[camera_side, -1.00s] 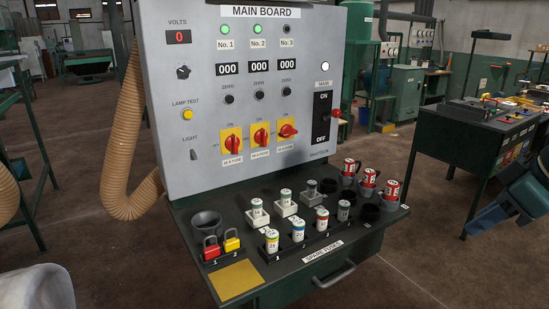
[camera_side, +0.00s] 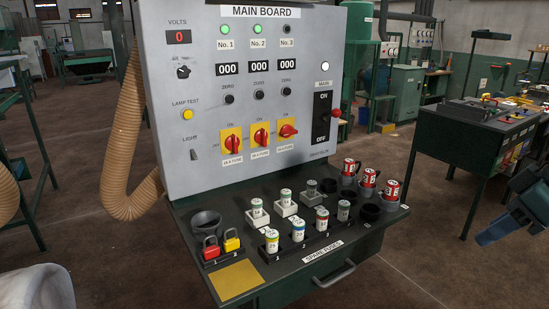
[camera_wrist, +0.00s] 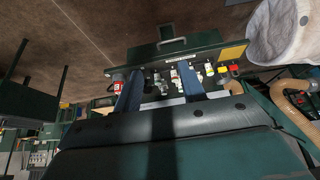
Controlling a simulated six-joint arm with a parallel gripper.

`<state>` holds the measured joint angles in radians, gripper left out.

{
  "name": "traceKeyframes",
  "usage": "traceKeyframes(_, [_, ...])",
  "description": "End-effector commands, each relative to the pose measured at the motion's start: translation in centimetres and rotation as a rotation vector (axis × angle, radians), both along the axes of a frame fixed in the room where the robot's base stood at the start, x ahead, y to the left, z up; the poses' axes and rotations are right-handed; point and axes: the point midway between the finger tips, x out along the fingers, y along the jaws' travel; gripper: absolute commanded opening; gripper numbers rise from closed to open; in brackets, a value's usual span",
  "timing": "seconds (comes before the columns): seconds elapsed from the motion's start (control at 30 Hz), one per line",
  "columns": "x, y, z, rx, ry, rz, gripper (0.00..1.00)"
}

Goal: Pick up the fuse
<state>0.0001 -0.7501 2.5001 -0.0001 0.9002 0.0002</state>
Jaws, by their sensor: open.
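My gripper (camera_side: 503,228) is at the right edge of the side view, well away from the shelf and partly cut off. In the wrist view my gripper (camera_wrist: 159,80) is open, with the small, distant shelf between its blue fingers.
The upright main board (camera_side: 205,130) rises behind. The floor between shelf and gripper is clear.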

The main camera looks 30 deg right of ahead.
Motion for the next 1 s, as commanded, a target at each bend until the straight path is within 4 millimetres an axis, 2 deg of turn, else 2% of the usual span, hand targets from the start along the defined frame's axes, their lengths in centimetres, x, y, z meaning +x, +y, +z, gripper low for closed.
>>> traceKeyframes(0.37, [0.1, 0.0, 0.1, 0.000, 0.000, 0.001, 0.53])
traceKeyframes(0.57, [1.4, 0.0, 0.8, -0.002, 0.001, 0.012, 0.53])
traceKeyframes(0.77, [4.8, 0.1, 2.4, -0.007, 0.000, 0.044, 0.53])
traceKeyframes(1.0, [10.6, 0.0, 4.1, -0.012, -0.003, 0.097, 0.53])
